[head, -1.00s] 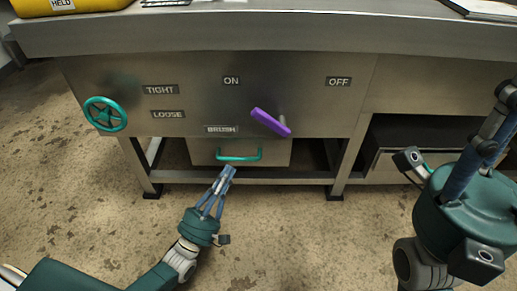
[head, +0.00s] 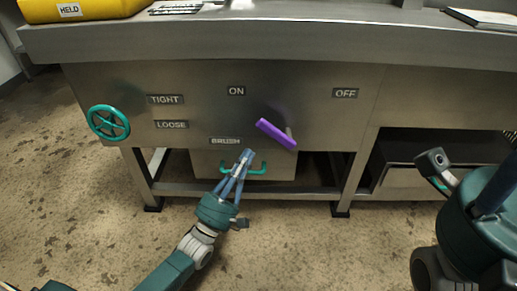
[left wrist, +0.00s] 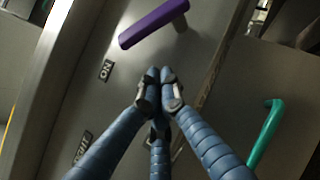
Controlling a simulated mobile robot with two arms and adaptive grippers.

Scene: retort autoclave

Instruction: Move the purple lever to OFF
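The purple lever (head: 276,134) sits on the front of the steel panel, below and between the ON label (head: 236,90) and the OFF label (head: 345,93). It is tilted, with its upper-left end toward ON. In the left wrist view the purple lever (left wrist: 153,22) is just beyond my fingertips, apart from them. My left gripper (head: 247,156) is below and left of the lever, in front of the drawer handle. Its fingers meet at the tips in the left wrist view (left wrist: 160,82) with nothing between them.
A teal drawer handle (head: 260,169) is under the BRUSH label, behind my left gripper. A teal handwheel (head: 108,122) is at the panel's left. The steel countertop (head: 300,38) overhangs the panel. The panel face around the lever is clear.

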